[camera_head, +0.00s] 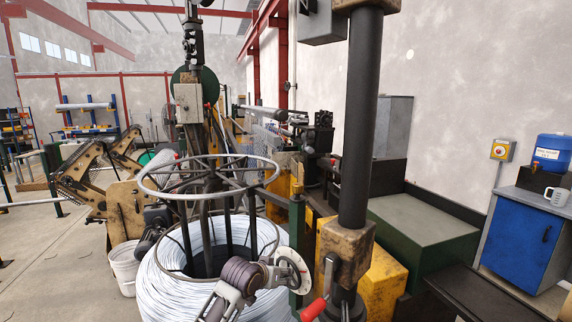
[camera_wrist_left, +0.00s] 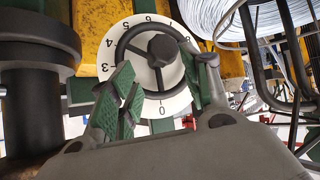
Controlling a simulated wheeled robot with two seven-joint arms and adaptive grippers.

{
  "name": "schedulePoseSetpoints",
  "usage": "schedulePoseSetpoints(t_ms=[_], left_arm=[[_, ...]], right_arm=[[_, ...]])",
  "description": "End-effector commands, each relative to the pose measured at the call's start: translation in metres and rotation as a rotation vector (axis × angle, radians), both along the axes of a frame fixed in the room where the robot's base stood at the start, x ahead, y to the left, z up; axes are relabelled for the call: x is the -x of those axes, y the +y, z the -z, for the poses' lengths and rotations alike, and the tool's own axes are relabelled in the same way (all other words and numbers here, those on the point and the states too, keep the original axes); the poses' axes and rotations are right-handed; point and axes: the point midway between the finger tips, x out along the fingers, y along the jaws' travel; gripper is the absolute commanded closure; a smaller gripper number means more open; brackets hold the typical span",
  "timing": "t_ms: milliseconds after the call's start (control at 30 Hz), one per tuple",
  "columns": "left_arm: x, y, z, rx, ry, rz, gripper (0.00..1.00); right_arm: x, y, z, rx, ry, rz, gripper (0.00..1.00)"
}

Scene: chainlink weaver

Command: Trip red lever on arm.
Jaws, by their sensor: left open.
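A red lever grip (camera_head: 315,308) sticks out low beside the thick black column, at the bottom of the head view. It is not seen in the left wrist view. My left gripper (camera_head: 270,274) is to the left of and above the red grip, beside a white numbered dial (camera_head: 298,270) with a dark handwheel. In the left wrist view my left gripper (camera_wrist_left: 158,66) is open, its green-padded fingers spread in front of the dial (camera_wrist_left: 152,97). Nothing is held between them. Whether they touch the handwheel (camera_wrist_left: 121,50) I cannot tell. My right gripper is not in view.
A black column (camera_head: 357,130) with a rusty clamp block (camera_head: 346,240) stands right of the dial. A coil of pale wire (camera_head: 170,290) under a ring frame (camera_head: 147,181) is close on the left. A yellow housing (camera_head: 387,275) and blue cabinet (camera_head: 520,232) are to the right.

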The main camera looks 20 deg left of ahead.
Motion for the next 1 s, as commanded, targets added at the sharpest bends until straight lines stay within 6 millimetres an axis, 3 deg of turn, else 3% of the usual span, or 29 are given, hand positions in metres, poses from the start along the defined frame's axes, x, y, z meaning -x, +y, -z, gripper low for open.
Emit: schedulePoseSetpoints(t_ms=[33, 267, 500, 1000], left_arm=[[-0.002, -0.001, -0.020, 0.005, -0.023, 0.003, 0.52], [-0.013, -0.004, -0.096, 0.030, -0.116, 0.009, 0.52], [-0.019, -0.008, -0.186, 0.061, -0.227, 0.018, 0.52], [-0.019, -0.007, -0.349, 0.129, -0.443, 0.034, 0.52]], right_arm=[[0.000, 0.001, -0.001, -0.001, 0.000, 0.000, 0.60], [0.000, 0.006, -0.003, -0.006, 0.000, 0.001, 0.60], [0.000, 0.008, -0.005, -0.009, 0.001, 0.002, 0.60], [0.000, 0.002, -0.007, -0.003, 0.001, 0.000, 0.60]])
